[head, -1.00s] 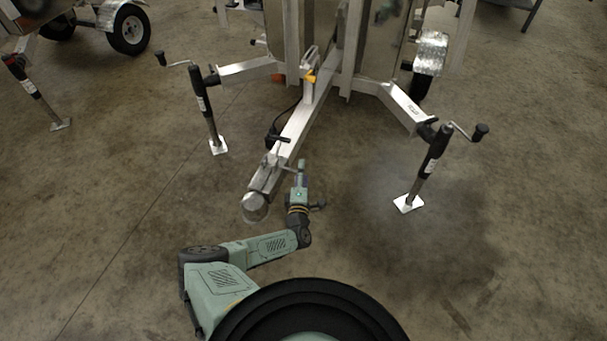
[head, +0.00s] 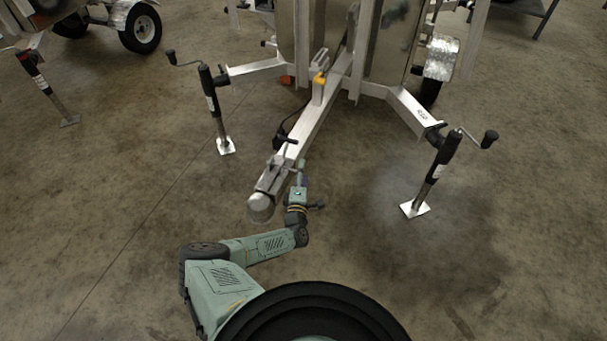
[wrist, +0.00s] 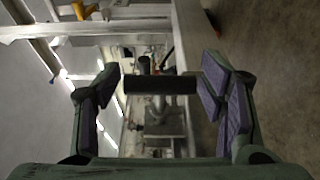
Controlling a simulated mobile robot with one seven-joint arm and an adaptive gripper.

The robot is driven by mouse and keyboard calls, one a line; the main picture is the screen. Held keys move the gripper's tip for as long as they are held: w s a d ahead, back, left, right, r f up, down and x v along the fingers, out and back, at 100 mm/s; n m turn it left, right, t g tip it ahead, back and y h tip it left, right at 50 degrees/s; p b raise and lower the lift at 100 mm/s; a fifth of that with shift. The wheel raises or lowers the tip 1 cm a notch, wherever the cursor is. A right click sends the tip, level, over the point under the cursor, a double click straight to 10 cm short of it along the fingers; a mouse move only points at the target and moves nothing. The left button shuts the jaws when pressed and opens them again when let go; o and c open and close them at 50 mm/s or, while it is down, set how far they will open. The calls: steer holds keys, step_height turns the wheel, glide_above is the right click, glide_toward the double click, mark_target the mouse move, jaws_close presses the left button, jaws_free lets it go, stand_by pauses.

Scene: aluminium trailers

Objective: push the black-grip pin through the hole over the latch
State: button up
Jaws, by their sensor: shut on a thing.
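The black-grip pin's black grip (wrist: 160,85) lies crosswise between my two fingertips in the wrist view. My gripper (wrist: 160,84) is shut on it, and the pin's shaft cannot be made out. In the head view, my gripper (head: 301,168) is just right of the trailer's coupler (head: 262,205) at the tongue's front end. The latch (head: 270,177) is on top of the coupler, with a dark T-shaped handle (head: 287,141) standing behind it. In the wrist view, the coupler and latch area (wrist: 163,120) shows beyond the grip. The hole over the latch is too small to tell.
The aluminium tongue (head: 310,118) runs back to the trailer, with a yellow part (head: 319,80) on it. Jack stands flank it on the left (head: 213,100) and right (head: 437,165).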

steer(key=shift+w+a, duration=0.3)
steer(key=shift+a, duration=0.6)
steer(key=o, duration=1.2)
steer(key=shift+o, duration=0.2)
steer(key=s, duration=1.2)
steer(key=shift+a, duration=0.1)
